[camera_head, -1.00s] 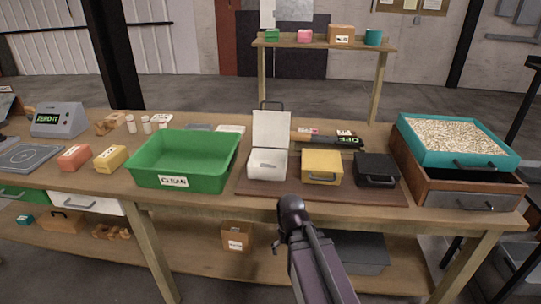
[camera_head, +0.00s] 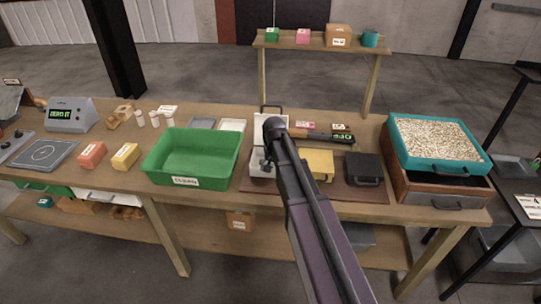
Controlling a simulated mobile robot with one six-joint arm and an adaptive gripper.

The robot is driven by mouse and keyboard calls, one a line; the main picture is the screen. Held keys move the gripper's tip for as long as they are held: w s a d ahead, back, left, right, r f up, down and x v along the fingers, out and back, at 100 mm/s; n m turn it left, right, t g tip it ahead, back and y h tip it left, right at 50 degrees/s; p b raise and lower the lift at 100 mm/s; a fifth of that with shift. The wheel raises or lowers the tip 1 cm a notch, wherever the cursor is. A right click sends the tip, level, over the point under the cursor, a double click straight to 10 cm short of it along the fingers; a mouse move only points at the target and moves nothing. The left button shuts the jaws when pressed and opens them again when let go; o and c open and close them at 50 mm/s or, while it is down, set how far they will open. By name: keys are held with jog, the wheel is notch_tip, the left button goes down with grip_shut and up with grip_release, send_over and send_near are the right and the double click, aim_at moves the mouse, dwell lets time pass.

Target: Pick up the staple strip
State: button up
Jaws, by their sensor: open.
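I cannot make out a staple strip in this view. My gripper (camera_head: 267,166) shows only as a small dark part at the open white box (camera_head: 256,185), below the bend of my arm. It is open, and I see nothing held in it. The white box has its lid raised, and my arm covers much of it and its inside. A yellow box (camera_head: 321,161) and a black box (camera_head: 364,169) stand to its right on a brown mat (camera_head: 340,192). My arm partly covers the yellow box.
A teal tray of pellets (camera_head: 437,165) sits on a wooden drawer unit (camera_head: 432,187) at the right. A tool marked OFF (camera_head: 338,137) lies behind the boxes. Yellow (camera_head: 126,156) and red (camera_head: 92,154) blocks lie farther left.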

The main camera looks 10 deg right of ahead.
jog(key=w+r+m+p, duration=0.2)
jog(key=w+r+p, duration=0.4)
jog(key=w, duration=0.5)
jog(key=shift+r+m, duration=0.4)
jog(key=shift+r, duration=0.4)
jog(key=shift+w+f, duration=0.1)
jog(key=shift+f, duration=0.1)
notch_tip(320, 180, down, 8)
jog(key=b, duration=0.8)
jog(key=shift+f+b, duration=0.15)
jog(key=shift+b, duration=0.15)
jog(key=shift+s+f+b, duration=0.15)
jog(key=shift+f+b, duration=1.15)
jog(key=shift+s+f+b, duration=0.1)
jog(key=shift+f+b, duration=1.2)
jog(key=c, duration=0.7)
